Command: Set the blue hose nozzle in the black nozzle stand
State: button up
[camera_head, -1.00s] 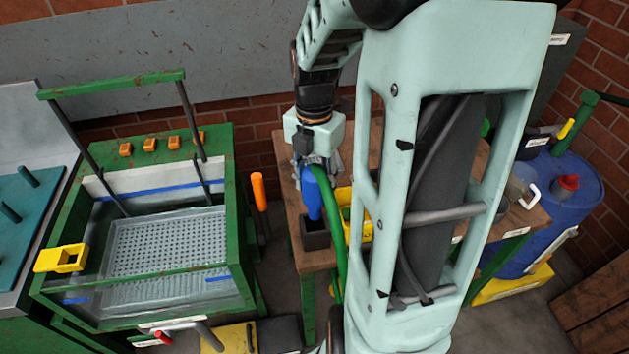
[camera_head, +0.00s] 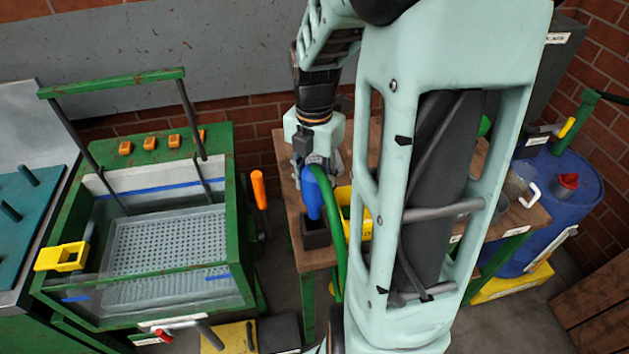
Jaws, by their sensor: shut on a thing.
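The blue hose nozzle (camera_head: 312,196) hangs point-down from my gripper (camera_head: 311,165), with the green hose (camera_head: 333,230) running from its top down the right side. My gripper is shut on the nozzle near its top; the fingers are partly hidden. The black nozzle stand (camera_head: 314,240) is a small open block on the front left corner of the wooden table. The nozzle's lower tip is at the stand's opening in the picture; I cannot tell how deep it is or whether it touches.
A yellow bin (camera_head: 345,205) stands right of the stand on the wooden table (camera_head: 290,215). My arm covers much of the table. Left is a green-framed wash tank (camera_head: 220,275), with an orange handle (camera_head: 258,190) between. A blue barrel (camera_head: 565,200) stands at the right.

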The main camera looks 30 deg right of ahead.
aim_at(314, 209)
jog(key=shift+f, duration=0.15)
jog(key=shift+f+b, duration=1.1)
jog(key=shift+f, duration=0.55)
jog(key=shift+f+b, duration=0.9)
jog(key=shift+f, duration=0.5)
jog(key=shift+f, duration=0.1)
jog(key=shift+f+b, duration=0.35)
jog(key=shift+f, duration=0.25)
jog(key=shift+f+b, duration=0.4)
jog(key=shift+f, duration=0.25)
jog(key=o, duration=1.1)
jog(key=shift+c, duration=0.2)
